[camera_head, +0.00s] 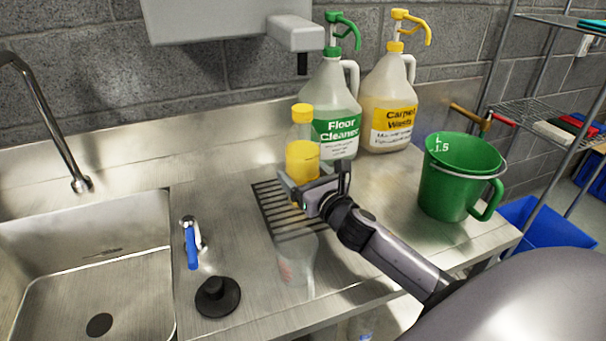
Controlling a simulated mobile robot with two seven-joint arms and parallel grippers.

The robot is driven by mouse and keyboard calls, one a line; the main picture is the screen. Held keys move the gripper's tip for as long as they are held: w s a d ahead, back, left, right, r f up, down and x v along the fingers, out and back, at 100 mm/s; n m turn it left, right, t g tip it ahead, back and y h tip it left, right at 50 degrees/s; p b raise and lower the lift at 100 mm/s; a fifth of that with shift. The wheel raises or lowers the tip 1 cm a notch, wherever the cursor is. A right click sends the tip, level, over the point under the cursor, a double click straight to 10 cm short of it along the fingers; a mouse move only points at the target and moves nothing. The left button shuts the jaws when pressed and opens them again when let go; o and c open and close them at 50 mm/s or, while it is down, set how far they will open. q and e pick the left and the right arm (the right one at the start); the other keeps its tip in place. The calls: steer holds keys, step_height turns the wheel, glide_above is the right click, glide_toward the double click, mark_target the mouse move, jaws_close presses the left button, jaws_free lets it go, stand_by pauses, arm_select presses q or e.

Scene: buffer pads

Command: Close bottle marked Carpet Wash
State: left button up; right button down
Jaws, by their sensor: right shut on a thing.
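A large jug marked Carpet Wash (392,122) stands upright at the back of the steel counter, with a yellow pump (398,28) on top. In front and to its left is a small clear bottle (302,155) with a yellow lower part and a yellow cap (302,113) at its top. My right gripper (312,185) is shut on this small bottle, around its lower part. The bottle is upright over the back of a dark drain grate. The side of it facing me shows no readable mark. My left gripper is not in view.
A jug marked Floor Cleaner (334,100) stands close behind the small bottle. A green measuring jug (455,180) is at the right. A faint clear shape (297,265) shows near the drain grate (275,208).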

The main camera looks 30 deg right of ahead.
jaws_free()
steer(key=shift+r, duration=0.2)
steer(key=s, duration=1)
steer(key=shift+s+a+f+b, duration=0.2)
steer(key=shift+a+b, duration=0.1)
steer(key=shift+a, duration=0.05)
steer(key=shift+s+r, duration=0.1)
steer(key=shift+s, duration=0.7)
